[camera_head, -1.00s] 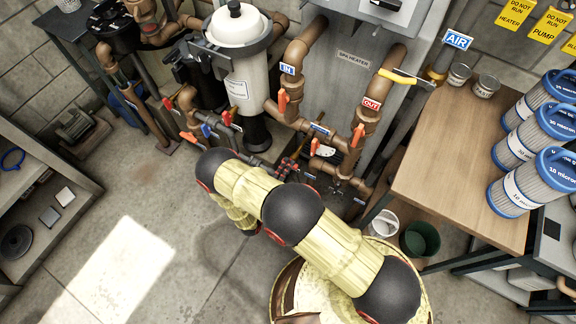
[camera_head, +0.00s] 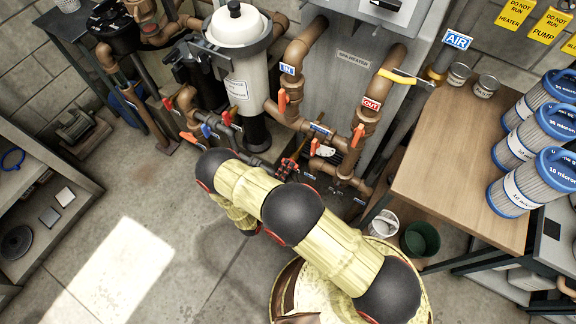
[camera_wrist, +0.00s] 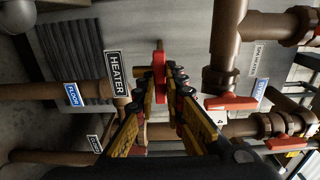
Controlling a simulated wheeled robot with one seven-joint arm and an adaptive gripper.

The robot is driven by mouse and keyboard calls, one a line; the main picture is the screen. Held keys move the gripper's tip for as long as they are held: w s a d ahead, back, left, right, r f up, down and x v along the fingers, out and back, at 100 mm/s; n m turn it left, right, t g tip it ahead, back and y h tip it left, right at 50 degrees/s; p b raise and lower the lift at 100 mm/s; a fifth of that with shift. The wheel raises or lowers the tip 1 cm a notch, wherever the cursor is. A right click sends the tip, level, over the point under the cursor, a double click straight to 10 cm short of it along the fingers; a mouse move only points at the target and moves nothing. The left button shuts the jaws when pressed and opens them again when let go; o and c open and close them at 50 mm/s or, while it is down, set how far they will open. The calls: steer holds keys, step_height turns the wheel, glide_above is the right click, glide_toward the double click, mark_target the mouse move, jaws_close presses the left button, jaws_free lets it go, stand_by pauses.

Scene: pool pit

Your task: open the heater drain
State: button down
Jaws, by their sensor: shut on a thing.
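The heater (camera_head: 335,85) is the tall grey cabinet in the head view, with brown pipes at its front. In the wrist view, a black HEATER label (camera_wrist: 117,73) stands beside a red valve handle (camera_wrist: 160,58). My gripper (camera_wrist: 163,75) is shut on this red handle, which stands upright between the fingertips. The brown pipe and valve body behind are partly hidden by my fingers. In the head view my gripper (camera_head: 288,166) is low in front of the heater pipes, and the handle it holds cannot be made out clearly.
A blue FLOOR label (camera_wrist: 72,95) marks the left pipe in the wrist view. Another red handle (camera_wrist: 232,103) lies close on the right. In the head view, a wooden table (camera_head: 450,160) with filter cartridges (camera_head: 530,180) stands right. Open floor (camera_head: 140,230) lies left.

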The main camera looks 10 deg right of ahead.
steer(key=n+b, duration=0.2)
steer(key=n, duration=1.6)
steer(key=shift+n+b, duration=0.3)
steer(key=c, duration=1.8)
jaws_free()
steer(key=shift+o, duration=0.2)
steer(key=v, duration=0.7)
